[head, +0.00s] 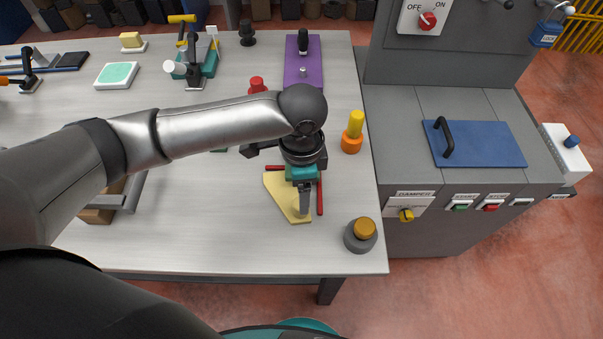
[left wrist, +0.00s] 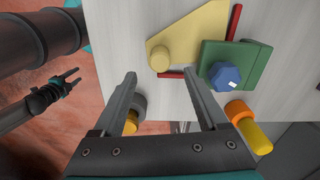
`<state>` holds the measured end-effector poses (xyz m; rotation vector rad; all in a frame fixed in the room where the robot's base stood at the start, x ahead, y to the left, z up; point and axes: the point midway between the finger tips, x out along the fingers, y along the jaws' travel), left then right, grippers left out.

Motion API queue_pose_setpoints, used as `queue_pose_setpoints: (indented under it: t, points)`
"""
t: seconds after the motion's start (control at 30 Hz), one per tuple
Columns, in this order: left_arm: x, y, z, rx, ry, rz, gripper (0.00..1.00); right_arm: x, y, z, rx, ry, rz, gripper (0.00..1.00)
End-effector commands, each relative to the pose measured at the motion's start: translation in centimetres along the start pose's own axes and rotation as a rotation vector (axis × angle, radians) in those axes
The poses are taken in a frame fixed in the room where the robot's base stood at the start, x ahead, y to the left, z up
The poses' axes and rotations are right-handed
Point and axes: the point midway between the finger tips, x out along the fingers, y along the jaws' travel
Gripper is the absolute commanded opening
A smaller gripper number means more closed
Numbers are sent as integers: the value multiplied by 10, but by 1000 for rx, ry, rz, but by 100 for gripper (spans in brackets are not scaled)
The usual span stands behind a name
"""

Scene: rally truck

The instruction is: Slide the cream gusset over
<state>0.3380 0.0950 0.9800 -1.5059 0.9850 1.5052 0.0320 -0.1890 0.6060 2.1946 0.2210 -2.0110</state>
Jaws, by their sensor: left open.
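The cream gusset (head: 279,191) is a flat plate with a slanted edge, lying on the workbench. In the left wrist view the gusset (left wrist: 200,30) carries a round cream knob (left wrist: 160,58) near one corner. Red strips (head: 320,195) lie along its sides. My left gripper (left wrist: 162,77) is open, its fingers spread on either side of the knob's line, with no contact visible. In the head view the left gripper (head: 304,212) is over the gusset and hides part of it. A small dark gripper, apparently my right (left wrist: 72,80), hangs over the floor; its opening is unclear.
A green block (left wrist: 255,62) with a blue knob (left wrist: 226,76) stands beside the gusset. A yellow-and-orange peg (head: 353,138) and a grey round base with an amber top (head: 361,232) stand near the bench's right edge. A grey machine (head: 430,225) adjoins it.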

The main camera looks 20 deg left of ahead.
Motion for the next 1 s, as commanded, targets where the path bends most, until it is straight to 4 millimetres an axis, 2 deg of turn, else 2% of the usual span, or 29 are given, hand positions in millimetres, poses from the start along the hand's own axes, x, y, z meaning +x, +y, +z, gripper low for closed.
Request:
queue_pose_setpoints:
  t: [0.03, 0.2, 0.4, 0.83, 1.0]
  points:
    - [13, 1, 0, -1, -3, 3, 76, 4, 0, 0, 0, 1, 0, 50]
    - [44, 1, 0, -1, -3, 2, 76, 9, 0, 0, 0, 2, 0, 50]
    - [67, 0, 0, -1, -2, 0, 76, 14, 0, 0, 0, 3, 0, 50]
    - [74, 0, 0, 0, -1, 0, 76, 14, 0, -2, 0, 5, 0, 50]
    - [74, 0, 0, 0, -1, 0, 57, 14, 0, -2, 1, 6, 0, 50]
